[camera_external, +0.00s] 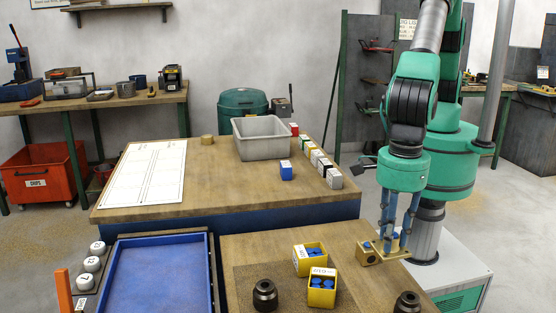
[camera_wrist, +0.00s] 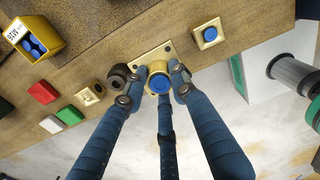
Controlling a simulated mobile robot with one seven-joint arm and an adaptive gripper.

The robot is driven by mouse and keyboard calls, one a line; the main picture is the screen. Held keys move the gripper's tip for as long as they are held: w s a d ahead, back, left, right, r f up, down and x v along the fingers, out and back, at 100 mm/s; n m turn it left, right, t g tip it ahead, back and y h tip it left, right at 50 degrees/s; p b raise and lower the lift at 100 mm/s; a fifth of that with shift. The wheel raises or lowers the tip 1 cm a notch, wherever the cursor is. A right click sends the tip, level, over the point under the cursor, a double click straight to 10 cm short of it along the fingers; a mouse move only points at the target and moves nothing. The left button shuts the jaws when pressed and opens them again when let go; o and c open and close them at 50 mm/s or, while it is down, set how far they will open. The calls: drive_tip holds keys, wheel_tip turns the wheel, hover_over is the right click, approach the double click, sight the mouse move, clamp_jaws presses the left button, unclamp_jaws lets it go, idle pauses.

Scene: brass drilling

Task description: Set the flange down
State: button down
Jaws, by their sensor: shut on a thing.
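The flange (camera_wrist: 146,58) is a brass square plate with a round boss and a blue centre. My gripper (camera_wrist: 157,88) has blue-grey fingers and is shut around the boss. In the external view my gripper (camera_external: 392,238) points down, with the brass plate (camera_external: 398,252) at its fingertips by the right edge of the near table. I cannot tell whether the plate touches the tabletop. A brass block with a blue-filled hole (camera_external: 367,257) sits on the table just left of the flange. It also shows in the wrist view (camera_wrist: 207,36).
Two yellow bins (camera_external: 310,260) (camera_external: 322,289) hold blue pieces on the near table (camera_external: 345,236). Black turned parts (camera_external: 265,295) (camera_external: 407,303) stand near its front. A blue tray (camera_external: 160,272) lies left. A grey bin (camera_external: 262,138) and coloured blocks (camera_external: 318,160) stand on the farther bench.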

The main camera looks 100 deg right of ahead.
drive_tip(key=w+d+r+m+p, duration=0.2)
drive_tip(key=w+d, duration=0.6)
drive_tip(key=d, duration=0.1)
drive_tip(key=w+d+r+m+p, duration=0.2)
drive_tip(key=w+d+p, duration=0.1)
drive_tip(key=w+d, duration=0.6)
drive_tip(key=w+d+r+m+p, duration=0.1)
drive_tip(key=w+d, duration=0.2)
drive_tip(key=d, duration=0.5)
drive_tip(key=w+d+r+m+p, duration=0.2)
drive_tip(key=w+d, duration=0.1)
drive_tip(key=d, duration=0.6)
drive_tip(key=w+d+r+m+p, duration=0.1)
drive_tip(key=w+d+m, duration=0.1)
drive_tip(key=d, duration=0.6)
drive_tip(key=shift+w+d+r, duration=0.2)
drive_tip(key=shift+w+d, duration=0.2)
drive_tip(key=shift+w, duration=0.3)
drive_tip(key=shift+f, duration=3.1)
drive_tip(key=shift+f, duration=1.9)
drive_tip(key=shift+f, duration=0.1)
